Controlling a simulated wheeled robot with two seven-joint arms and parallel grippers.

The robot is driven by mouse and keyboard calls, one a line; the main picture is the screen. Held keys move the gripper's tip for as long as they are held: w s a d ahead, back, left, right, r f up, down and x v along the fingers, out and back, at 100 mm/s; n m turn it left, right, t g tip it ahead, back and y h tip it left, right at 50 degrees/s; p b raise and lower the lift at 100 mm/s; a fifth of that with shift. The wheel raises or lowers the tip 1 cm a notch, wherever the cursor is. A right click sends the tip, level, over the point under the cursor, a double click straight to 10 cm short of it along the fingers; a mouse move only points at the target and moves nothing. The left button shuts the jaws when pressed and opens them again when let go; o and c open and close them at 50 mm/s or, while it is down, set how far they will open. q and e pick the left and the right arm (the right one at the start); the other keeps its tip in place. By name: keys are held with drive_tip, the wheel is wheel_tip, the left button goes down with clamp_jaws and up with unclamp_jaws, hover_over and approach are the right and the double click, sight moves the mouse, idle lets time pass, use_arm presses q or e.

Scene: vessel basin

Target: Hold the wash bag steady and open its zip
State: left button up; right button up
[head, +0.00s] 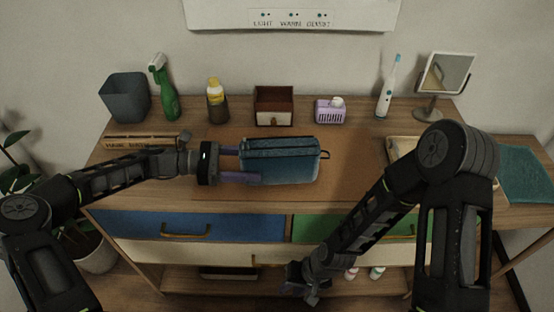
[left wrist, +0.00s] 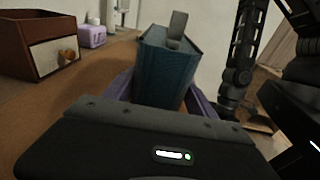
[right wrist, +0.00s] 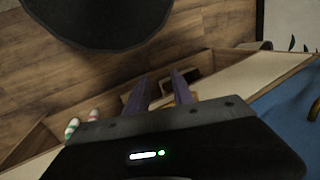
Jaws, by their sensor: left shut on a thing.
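The teal wash bag (head: 285,165) lies on the brown mat in the middle of the desk top. A zip line runs along its upper face, and a small dark loop shows at its right end. My left gripper (head: 248,163) is shut on the bag's left end, with purple fingers on either side. In the left wrist view the bag (left wrist: 163,75) stands between the fingers, with a grey tab (left wrist: 178,28) on top. My right gripper (head: 300,281) is low in front of the drawers, away from the bag. In the right wrist view its fingers (right wrist: 160,85) are apart and empty.
Behind the bag stand a grey bin (head: 125,98), green spray bottle (head: 165,92), yellow-capped bottle (head: 216,103), small drawer box (head: 273,106), purple dispenser (head: 331,112), toothbrush (head: 387,90) and mirror (head: 446,75). A tray (head: 402,147) is at right. The mat's front is clear.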

drive_tip(key=w+a+r+n+g+h, duration=0.1)
drive_tip(key=w+a+r+n, duration=0.1)
drive_tip(key=w+a+r, duration=0.4)
drive_tip(key=w+a+r+n+g+h, duration=0.1)
drive_tip(key=w+a+r+n, duration=0.1)
drive_tip(key=a+r, duration=0.6)
drive_tip(key=w+r+t, duration=0.2)
drive_tip(key=w+r, duration=0.2)
drive_tip(key=r, duration=0.5)
drive_tip(key=w+d+r+m+t+h, duration=0.1)
drive_tip(key=w+r, duration=0.3)
drive_tip(key=r, duration=0.5)
drive_tip(key=w+d+r+m+t+h, duration=0.1)
drive_tip(key=w+r+t, duration=0.1)
drive_tip(key=w+r, duration=0.3)
drive_tip(key=shift+d+r+t, duration=0.2)
drive_tip(key=shift+r+t, duration=0.1)
drive_tip(key=shift+r, duration=2.05)
